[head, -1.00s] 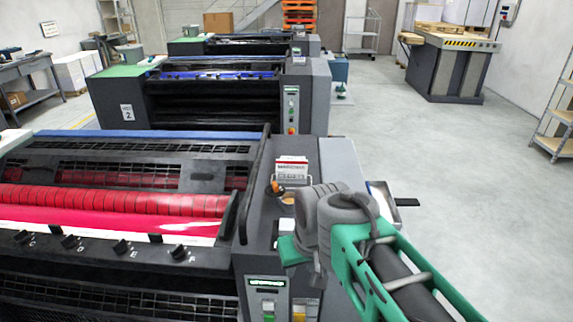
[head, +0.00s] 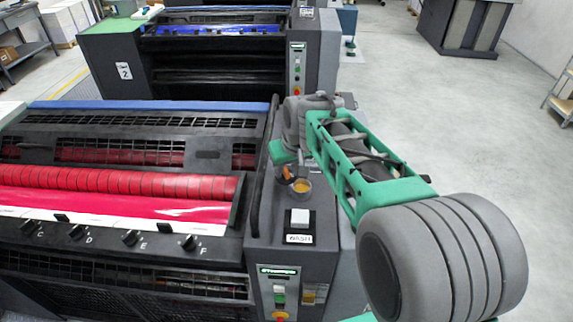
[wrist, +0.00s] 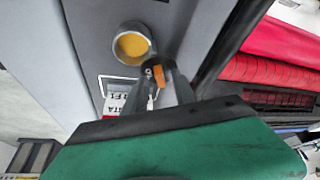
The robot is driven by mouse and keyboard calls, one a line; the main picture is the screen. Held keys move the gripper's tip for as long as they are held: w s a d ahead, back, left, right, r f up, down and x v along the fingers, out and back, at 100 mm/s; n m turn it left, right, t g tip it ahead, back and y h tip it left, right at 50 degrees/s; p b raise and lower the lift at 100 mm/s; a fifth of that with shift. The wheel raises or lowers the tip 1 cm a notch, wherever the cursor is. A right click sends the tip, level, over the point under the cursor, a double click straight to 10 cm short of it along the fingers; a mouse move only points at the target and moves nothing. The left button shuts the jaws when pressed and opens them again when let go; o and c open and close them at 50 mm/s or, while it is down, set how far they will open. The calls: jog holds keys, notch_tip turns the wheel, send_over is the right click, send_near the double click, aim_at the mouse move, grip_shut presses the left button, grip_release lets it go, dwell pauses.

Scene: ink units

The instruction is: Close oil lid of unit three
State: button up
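The oil port (head: 302,186) of the near press is a round opening with yellow-orange oil showing, on the grey side top. It also shows uncovered in the wrist view (wrist: 131,46). The oil lid stands open beside it, with an orange tab (head: 286,171); in the wrist view this tab (wrist: 158,76) is close to the fingertips. My gripper (wrist: 160,80) reaches down to the lid with two dark fingers apart. Its green hand (head: 282,152) is just behind the lid in the head view. Whether the fingers touch the lid is unclear.
A pale button block (head: 300,217) with a WASH label is in front of the port. A black guard bar (head: 262,160) rises left of it. A control panel (head: 280,292) is on the front face. Unit 2 (head: 124,71) stands behind.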

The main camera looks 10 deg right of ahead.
jog(key=shift+f, duration=0.1)
jog(key=shift+c, duration=0.3)
grip_shut()
